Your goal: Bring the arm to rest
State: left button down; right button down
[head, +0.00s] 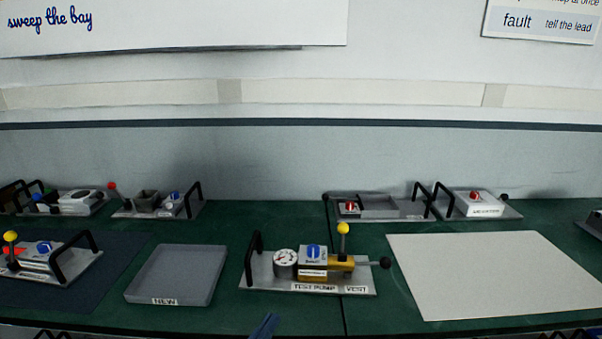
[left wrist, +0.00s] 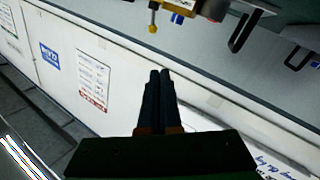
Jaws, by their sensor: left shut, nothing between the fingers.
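My left gripper (head: 265,326) shows only as a small dark blue tip at the bottom edge of the head view, in front of the bench equipment. In the left wrist view its two dark fingers (left wrist: 158,100) lie side by side, shut and empty, with nothing touching them. My right gripper is not in view. The test pump unit (head: 312,272), with a gauge, a blue knob and a yellow-topped lever, stands on the bench just beyond the left gripper in the head view.
A grey tray (head: 178,274) lies left of the test pump. A pale flat mat (head: 495,274) lies to its right and looks bare. Several handled units line the back of the green bench, and one unit (head: 48,256) stands at the left.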

pick_arm(q)
jog(key=s+a+f+g+y, duration=0.2)
jog(key=f, duration=0.7)
jog(key=s+a+f+g+y, duration=0.1)
jog(key=a+f+g, duration=0.1)
jog(key=f, duration=0.7)
jog(key=s+a+f+g+y, duration=0.2)
jog(key=f+g, duration=0.1)
jog(key=f, duration=0.6)
jog(key=s+a+f+g+y, duration=0.1)
jog(key=s+a+f+g, duration=0.1)
jog(key=s+f, duration=0.4)
jog(key=s+a+f+m+g+y, duration=0.1)
jog(key=s+f, duration=0.4)
jog(key=s, duration=0.7)
jog(key=s+a+f+g+y, duration=0.1)
jog(key=s+a+f+g, duration=0.2)
jog(key=s, duration=0.6)
notch_tip(320, 180, down, 4)
jog(key=g, duration=0.2)
jog(key=shift+s+a+r+m+g, duration=0.15)
jog(key=shift+s+a+m+g, duration=0.1)
jog(key=shift+m+g, duration=0.05)
